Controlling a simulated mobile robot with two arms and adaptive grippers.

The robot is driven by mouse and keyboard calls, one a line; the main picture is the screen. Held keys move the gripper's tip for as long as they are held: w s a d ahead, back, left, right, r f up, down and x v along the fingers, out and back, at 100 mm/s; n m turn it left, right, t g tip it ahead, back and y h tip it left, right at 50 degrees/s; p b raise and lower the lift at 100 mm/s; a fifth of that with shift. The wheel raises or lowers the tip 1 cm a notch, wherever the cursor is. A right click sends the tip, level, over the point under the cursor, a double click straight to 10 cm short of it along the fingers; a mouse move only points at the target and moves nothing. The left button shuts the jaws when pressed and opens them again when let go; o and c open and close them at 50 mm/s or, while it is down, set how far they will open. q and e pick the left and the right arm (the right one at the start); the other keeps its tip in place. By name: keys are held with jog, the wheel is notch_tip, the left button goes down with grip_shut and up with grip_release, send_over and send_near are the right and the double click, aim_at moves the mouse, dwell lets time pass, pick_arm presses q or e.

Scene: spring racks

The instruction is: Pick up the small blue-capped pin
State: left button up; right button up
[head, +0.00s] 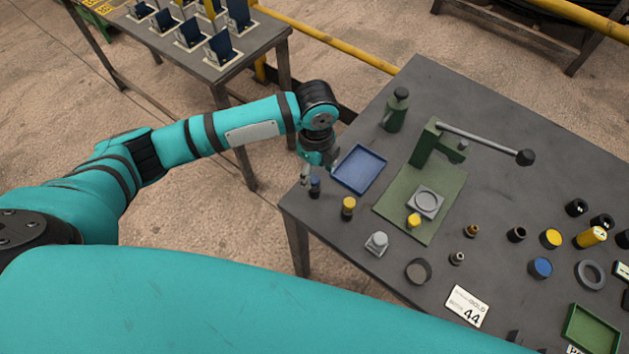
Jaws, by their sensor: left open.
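The small blue-capped pin (315,187) stands upright near the left edge of the grey table, just left of the blue tray. My left gripper (313,176) is open and points down at the pin, with its fingers close around or just above the cap. I cannot tell whether the fingers touch it. The gripper body partly hides the space behind the pin. My right gripper is not in view.
The blue tray (359,170) lies right beside the gripper. A yellow-capped pin (348,207) stands close by. A green press (425,148) with a long lever and a green bottle (395,110) stand further right. Several small parts cover the table's right side.

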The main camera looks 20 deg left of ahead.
aim_at(314, 178)
pick_arm(q)
jog(key=f+p, duration=0.1)
jog(key=f, duration=0.3)
jog(key=shift+a+f, duration=0.2)
jog(key=shift+c, duration=0.2)
grip_shut()
